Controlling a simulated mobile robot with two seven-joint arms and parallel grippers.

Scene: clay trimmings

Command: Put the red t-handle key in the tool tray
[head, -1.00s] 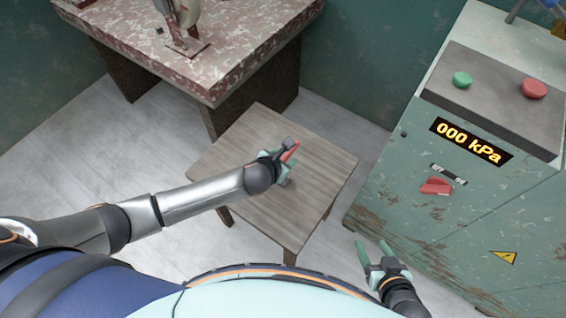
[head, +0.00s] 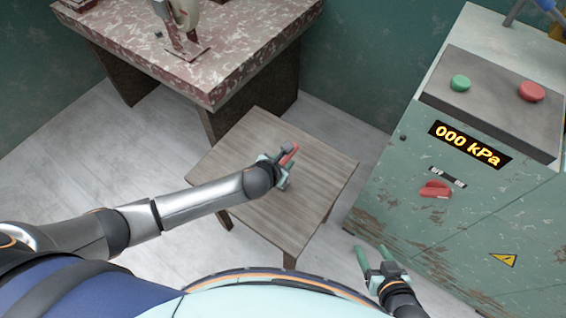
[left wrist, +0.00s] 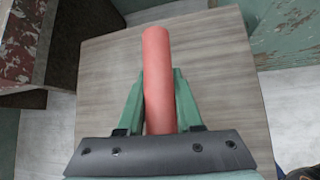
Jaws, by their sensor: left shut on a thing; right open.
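The red t-handle key (head: 289,155) is in my left gripper (head: 279,165), over the wooden stool. In the left wrist view its red bar (left wrist: 158,80) stands between the two green fingers of my left gripper (left wrist: 161,78), which are shut on it. The rest of the key is largely hidden by the gripper. I cannot tell exactly how high it is above the stool. My right gripper (head: 374,256) is open and empty, low in front of the green cabinet. I see no tool tray that I can make out.
The wooden stool (head: 235,160) has a bare top. A mottled red table (head: 245,55) with a machine (head: 183,20) stands behind it. The green cabinet (head: 410,205) with buttons and a pressure display stands at the right. The floor at the left is clear.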

